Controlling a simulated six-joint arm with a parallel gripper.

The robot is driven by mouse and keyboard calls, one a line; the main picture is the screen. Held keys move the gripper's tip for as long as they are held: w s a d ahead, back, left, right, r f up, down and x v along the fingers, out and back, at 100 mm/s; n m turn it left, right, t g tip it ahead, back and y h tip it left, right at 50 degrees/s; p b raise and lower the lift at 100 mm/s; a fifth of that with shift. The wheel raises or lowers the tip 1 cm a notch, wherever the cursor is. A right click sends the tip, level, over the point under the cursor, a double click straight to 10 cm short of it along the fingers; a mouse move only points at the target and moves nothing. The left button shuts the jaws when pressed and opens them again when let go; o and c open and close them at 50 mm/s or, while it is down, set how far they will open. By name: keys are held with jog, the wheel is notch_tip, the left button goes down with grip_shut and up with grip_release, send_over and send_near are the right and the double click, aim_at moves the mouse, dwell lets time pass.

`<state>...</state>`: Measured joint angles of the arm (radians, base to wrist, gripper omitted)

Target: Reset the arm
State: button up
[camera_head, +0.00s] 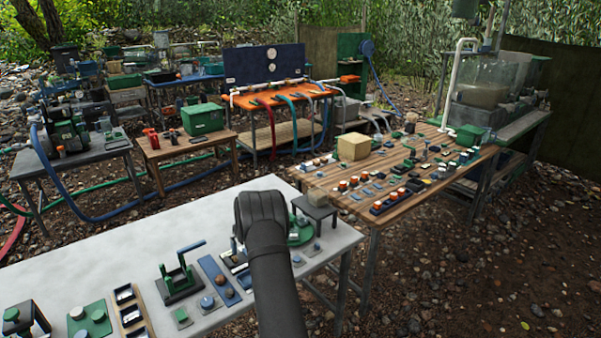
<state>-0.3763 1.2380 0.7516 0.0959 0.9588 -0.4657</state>
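My dark arm rises from the bottom edge over the white-topped table (130,240). Its rounded, ribbed end stands above the table's right half. My gripper's fingers cannot be made out; they are hidden behind the arm or out of view. No held object shows. The arm covers part of a green round piece (301,232) and some small parts behind it. A small dark stand (314,207) is just right of the arm.
The table's back left is bare. A wooden table (400,170) with many small parts and a tan box (354,147) stands behind right.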

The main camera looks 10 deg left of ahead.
jog(key=shift+w+a+t, duration=0.1)
jog(key=shift+w+t, duration=0.15)
jog(key=shift+t, duration=0.15)
jog(key=shift+w+r+n+t+y, duration=0.2)
jog(key=shift+w+n+t+y, duration=0.05)
jog(key=shift+w+n+t, duration=0.25)
jog(key=shift+w+r+n+t+y, duration=0.15)
jog(key=shift+w+n+t+y, duration=0.1)
jog(key=shift+w+n+t, duration=0.2)
jog(key=shift+w+r+n+t, duration=0.3)
jog(key=shift+r+n+t, duration=0.05)
jog(key=shift+t, duration=0.4)
jog(key=shift+w+r+n+t+y, duration=0.1)
jog(key=shift+r+n+t+y, duration=0.2)
jog(key=shift+t, duration=0.3)
